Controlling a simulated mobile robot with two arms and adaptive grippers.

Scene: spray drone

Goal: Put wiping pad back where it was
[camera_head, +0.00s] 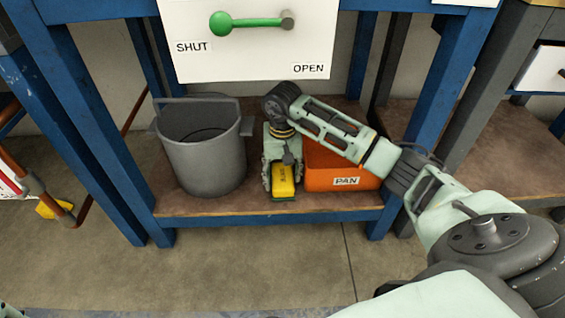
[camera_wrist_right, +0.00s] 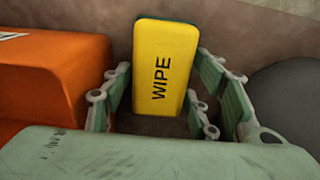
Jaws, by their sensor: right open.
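The wiping pad (camera_head: 283,180) is a yellow block marked WIPE, with a dark green underside. It is on the lower shelf between the grey bucket and the orange pan box. In the right wrist view the pad (camera_wrist_right: 165,65) stands out between my fingers, its label facing the camera. My right gripper (camera_head: 282,188) reaches down over the pad, and its open fingers (camera_wrist_right: 165,100) are on either side of it. I cannot tell whether a finger touches the pad.
The grey bucket (camera_head: 205,150) stands close left of my right gripper. The orange box labelled PAN (camera_head: 325,181) is close on the right. A white drawer front (camera_head: 250,55) with a green handle and blue frame legs (camera_head: 90,130) surround the shelf (camera_head: 225,206).

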